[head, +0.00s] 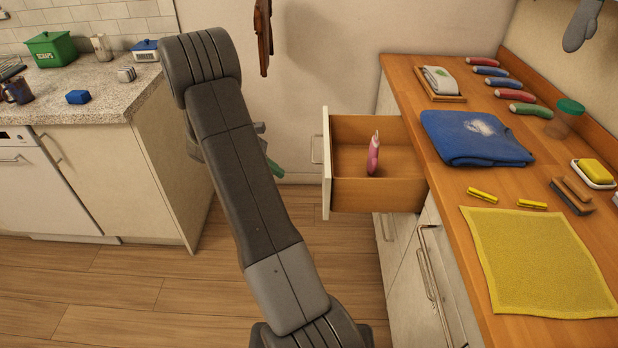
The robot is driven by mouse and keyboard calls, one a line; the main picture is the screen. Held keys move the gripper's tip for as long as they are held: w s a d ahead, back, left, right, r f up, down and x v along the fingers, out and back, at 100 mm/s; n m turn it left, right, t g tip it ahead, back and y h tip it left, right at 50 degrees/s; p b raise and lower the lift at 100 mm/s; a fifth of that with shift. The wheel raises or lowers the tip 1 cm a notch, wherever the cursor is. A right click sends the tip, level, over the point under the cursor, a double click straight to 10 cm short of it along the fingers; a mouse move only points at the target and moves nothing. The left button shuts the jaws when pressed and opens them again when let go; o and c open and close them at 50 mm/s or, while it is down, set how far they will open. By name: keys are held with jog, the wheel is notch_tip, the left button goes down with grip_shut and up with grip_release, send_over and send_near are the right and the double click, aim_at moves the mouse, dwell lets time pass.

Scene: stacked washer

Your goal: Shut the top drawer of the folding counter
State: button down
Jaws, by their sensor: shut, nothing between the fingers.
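The top drawer (328,165) of the folding counter (440,150) is pulled well out to the left. Its pale front faces left and carries a small handle (316,149). A pink bottle-like item (374,155) stands inside the drawer on its wooden bottom. My gripper (274,168) is mostly hidden behind my own arm. What looks like its green tip shows left of the drawer front, apart from the handle in the picture. It is shut and empty.
The counter top holds a folded blue cloth (474,138), a yellow mat (537,262), a brush (571,197) and several rolled items. A lower front with a long handle (428,265) is below. A stone-topped counter (95,95) stands left. Wooden floor (120,275) lies between.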

aim_at(415, 188)
jog(key=d+r+x, duration=0.2)
jog(key=x, duration=1)
jog(key=shift+d+f+p, duration=0.15)
jog(key=shift+d+p, duration=0.1)
jog(key=shift+p, duration=0.2)
jog(key=shift+s, duration=0.1)
jog(key=d+b, duration=0.6)
jog(key=d, duration=2.3)
jog(key=shift+d, duration=0.9)
